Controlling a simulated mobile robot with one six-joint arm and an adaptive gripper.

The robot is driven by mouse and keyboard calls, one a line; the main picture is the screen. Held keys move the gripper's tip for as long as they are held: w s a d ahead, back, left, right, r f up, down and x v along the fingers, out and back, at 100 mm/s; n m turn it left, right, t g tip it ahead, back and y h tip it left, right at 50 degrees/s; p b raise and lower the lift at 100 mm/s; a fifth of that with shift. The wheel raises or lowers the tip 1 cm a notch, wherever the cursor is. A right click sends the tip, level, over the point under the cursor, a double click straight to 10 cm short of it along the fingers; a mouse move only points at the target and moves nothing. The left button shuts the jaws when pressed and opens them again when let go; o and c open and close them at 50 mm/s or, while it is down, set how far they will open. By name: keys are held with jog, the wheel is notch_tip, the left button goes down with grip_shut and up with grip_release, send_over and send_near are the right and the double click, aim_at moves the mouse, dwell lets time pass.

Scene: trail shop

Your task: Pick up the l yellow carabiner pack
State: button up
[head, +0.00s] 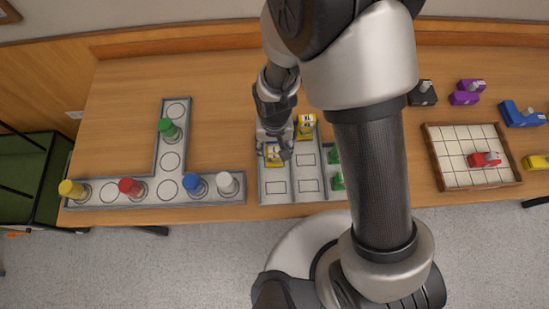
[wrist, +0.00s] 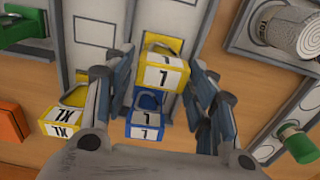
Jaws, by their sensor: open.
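The L yellow carabiner pack (wrist: 162,76) is a yellow block with a white label marked L and a carabiner on top. In the wrist view it lies between the two open fingers of my gripper (wrist: 160,66); I cannot tell whether they touch it. In the head view the pack (head: 273,157) sits in the left column of the grey tray (head: 283,200), with my gripper (head: 275,138) over it, partly covering it.
A blue L pack (wrist: 146,122) is close beside the yellow one. A yellow XL pack (wrist: 64,121) stands at the left, near an orange block (wrist: 12,124). Green packs (head: 337,182) sit in the tray's right column. A bottle tray (head: 110,205) lies left.

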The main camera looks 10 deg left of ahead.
aim_at(274, 156)
jog(key=f, duration=0.2)
jog(key=f+b, duration=0.2)
jog(key=f, duration=0.1)
jog(key=shift+s+f, duration=0.25)
jog(key=shift+f, duration=0.05)
jog(key=shift+r, duration=0.1)
jog(key=c, duration=0.9)
